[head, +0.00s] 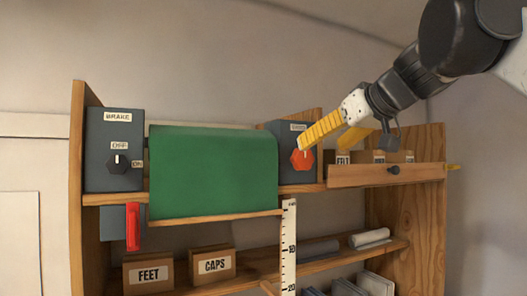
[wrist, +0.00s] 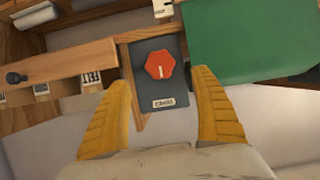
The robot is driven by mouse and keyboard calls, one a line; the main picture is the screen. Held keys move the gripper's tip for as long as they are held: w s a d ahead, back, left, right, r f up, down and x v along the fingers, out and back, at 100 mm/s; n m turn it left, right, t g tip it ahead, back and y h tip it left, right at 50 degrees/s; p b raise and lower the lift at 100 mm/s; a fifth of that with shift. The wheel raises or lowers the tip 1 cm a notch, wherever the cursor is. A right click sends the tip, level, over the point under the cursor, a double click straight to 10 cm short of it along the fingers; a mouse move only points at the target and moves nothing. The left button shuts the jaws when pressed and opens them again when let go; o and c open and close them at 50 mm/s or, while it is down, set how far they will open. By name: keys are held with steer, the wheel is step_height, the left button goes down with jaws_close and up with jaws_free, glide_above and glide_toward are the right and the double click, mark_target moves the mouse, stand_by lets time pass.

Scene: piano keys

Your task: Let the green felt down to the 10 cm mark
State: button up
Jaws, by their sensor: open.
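The green felt (head: 213,170) hangs flat between two dark boxes, with a wooden bar (head: 216,217) along its lower edge. A white ruler (head: 289,245) stands at its right; the bar is near the ruler's top, above the 10 mark. A red knob (head: 302,160) sits on the right box, and in the wrist view (wrist: 160,65) its white line is visible. My gripper (wrist: 162,88) is open and empty, its yellow fingers to either side of the knob's line, apparently just short of it. The left box, labelled BRAKE (head: 117,117), has a black knob (head: 118,164) with its white mark upward, toward OFF.
A red handle (head: 133,227) hangs below the brake box. A wooden drawer (head: 360,175) with a dark pull stands right of the red knob, close to my gripper. Boxes labelled FEET (head: 149,274) and CAPS (head: 214,265) sit on the lower shelf.

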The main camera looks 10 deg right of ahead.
mark_target(305, 158)
steer(key=p+x, duration=0.1)
steer(key=x, duration=0.8)
steer(key=shift+f, duration=0.2)
steer(key=c, duration=1.2)
